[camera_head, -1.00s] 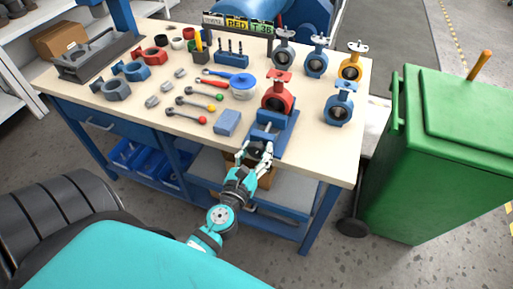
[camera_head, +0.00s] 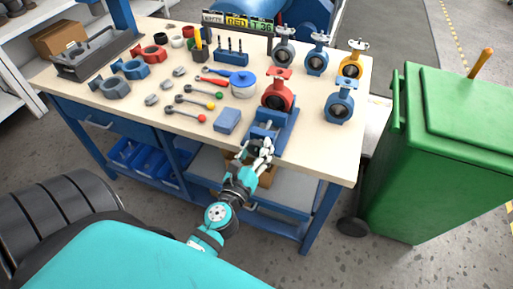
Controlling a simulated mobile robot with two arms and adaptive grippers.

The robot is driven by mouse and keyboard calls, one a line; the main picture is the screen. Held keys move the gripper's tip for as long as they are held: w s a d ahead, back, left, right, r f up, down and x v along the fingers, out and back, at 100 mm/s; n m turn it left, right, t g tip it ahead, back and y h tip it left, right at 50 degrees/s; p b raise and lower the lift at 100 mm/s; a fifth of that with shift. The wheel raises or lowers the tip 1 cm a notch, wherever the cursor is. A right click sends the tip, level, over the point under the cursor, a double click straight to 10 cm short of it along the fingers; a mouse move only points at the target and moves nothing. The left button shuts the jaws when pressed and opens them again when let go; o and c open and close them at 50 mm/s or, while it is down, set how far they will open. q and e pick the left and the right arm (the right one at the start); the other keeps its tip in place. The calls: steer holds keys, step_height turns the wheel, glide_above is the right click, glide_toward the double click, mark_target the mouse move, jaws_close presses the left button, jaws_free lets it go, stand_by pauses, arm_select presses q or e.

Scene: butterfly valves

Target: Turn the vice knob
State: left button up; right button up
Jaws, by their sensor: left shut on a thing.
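The blue vice (camera_head: 284,130) is at the front edge of the workbench (camera_head: 325,165), right of the middle. A red butterfly valve (camera_head: 278,97) stands upright at the vice's far end. My left gripper (camera_head: 259,148) is at the front end of the vice, by the bench edge. Its fingers are closed around the vice knob, which they mostly hide. My right gripper does not show.
A blue block (camera_head: 227,120) lies left of the vice, with several ball-ended levers (camera_head: 186,117) beyond it. A blue valve (camera_head: 340,104) and a yellow valve (camera_head: 351,66) stand at the right. A green bin (camera_head: 450,150) stands right of the bench.

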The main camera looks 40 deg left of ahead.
arm_select(q)
steer(key=o, duration=1.2)
steer(key=shift+c, duration=0.2)
steer(key=shift+s, duration=0.1)
steer(key=v, duration=1.1)
steer(key=shift+s, duration=0.4)
steer(key=shift+f, duration=0.15)
steer(key=s+d+f+m+g+h+p, duration=0.1)
steer(key=s+d+f+m+g+h, duration=0.1)
steer(key=f+m, duration=0.8)
steer(key=s+d+f+m+g+h+p, duration=0.1)
steer(key=s+d+f+m+g+h, duration=0.15)
steer(key=f+m, duration=0.7)
steer(key=s+d+f+m+g+h, duration=0.1)
steer(key=d+f+m+g, duration=0.15)
steer(key=f+m, duration=0.7)
steer(key=s+a+f+m+g+p, duration=0.1)
steer(key=s+f+m+g, duration=0.3)
steer(key=s+f+m, duration=0.4)
steer(key=s+a+f+m+g+y, duration=0.1)
steer(key=s+a+f+m+g, duration=0.3)
steer(key=s+f+m, duration=0.4)
steer(key=s+f+g, duration=0.1)
steer(key=s+f, duration=0.1)
steer(key=s, duration=0.1)
steer(key=shift+s+f+p, duration=0.35)
steer(key=shift+f, duration=0.05)
